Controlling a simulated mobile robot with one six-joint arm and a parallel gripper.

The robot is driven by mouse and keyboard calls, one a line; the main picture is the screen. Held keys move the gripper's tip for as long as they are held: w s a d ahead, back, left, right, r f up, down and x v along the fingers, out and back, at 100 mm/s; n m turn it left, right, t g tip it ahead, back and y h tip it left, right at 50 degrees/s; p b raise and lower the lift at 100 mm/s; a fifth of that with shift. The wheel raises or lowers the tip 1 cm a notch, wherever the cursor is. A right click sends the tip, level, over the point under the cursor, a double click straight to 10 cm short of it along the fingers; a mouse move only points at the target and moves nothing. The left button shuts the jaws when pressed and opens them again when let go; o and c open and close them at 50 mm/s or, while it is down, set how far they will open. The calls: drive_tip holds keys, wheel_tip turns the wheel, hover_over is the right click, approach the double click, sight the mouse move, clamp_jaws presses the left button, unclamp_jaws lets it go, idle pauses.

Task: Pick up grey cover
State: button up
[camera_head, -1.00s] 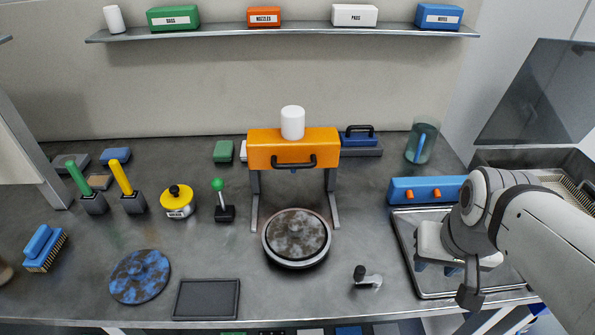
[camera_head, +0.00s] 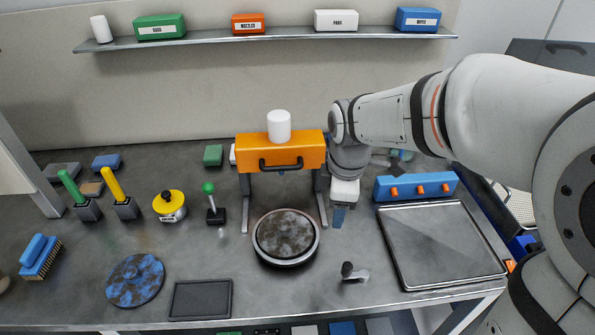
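The grey cover (camera_head: 284,232) is a round disc with brown and dark stains and a small raised middle. It lies flat in a round metal holder (camera_head: 290,263) in front of the orange press. My gripper (camera_head: 339,216) points down to the right of the press, behind and to the right of the cover, and apart from it. Its blue fingertips show nearly edge-on, so I cannot tell how far they are parted. I see nothing held in it.
The orange press (camera_head: 281,151) stands over the back of the holder on two legs. A blue mottled disc (camera_head: 135,280) and a dark tray (camera_head: 200,300) lie to the left. A small grey lever (camera_head: 353,272) stands at front right. A metal tray (camera_head: 440,245) at right is empty.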

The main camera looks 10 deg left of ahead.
sight(285, 225)
drive_tip(key=a+f+n, duration=0.1)
drive_tip(key=a+n, duration=0.2)
drive_tip(key=a, duration=0.1)
drive_tip(key=w+a+f+n, duration=0.1)
drive_tip(key=a+n, duration=0.2)
drive_tip(key=w+a+f+n+g+p, duration=0.1)
drive_tip(key=a+f+n, duration=0.1)
drive_tip(key=a+n, duration=0.2)
drive_tip(key=shift+a, duration=0.3)
drive_tip(key=f, duration=0.5)
drive_tip(key=f+p, duration=0.1)
drive_tip(key=f, duration=0.1)
drive_tip(key=shift+w+a+f, duration=0.1)
drive_tip(key=shift+a+f, duration=0.15)
drive_tip(key=shift+f, duration=0.1)
drive_tip(key=shift+c, duration=0.3)
clamp_jaws()
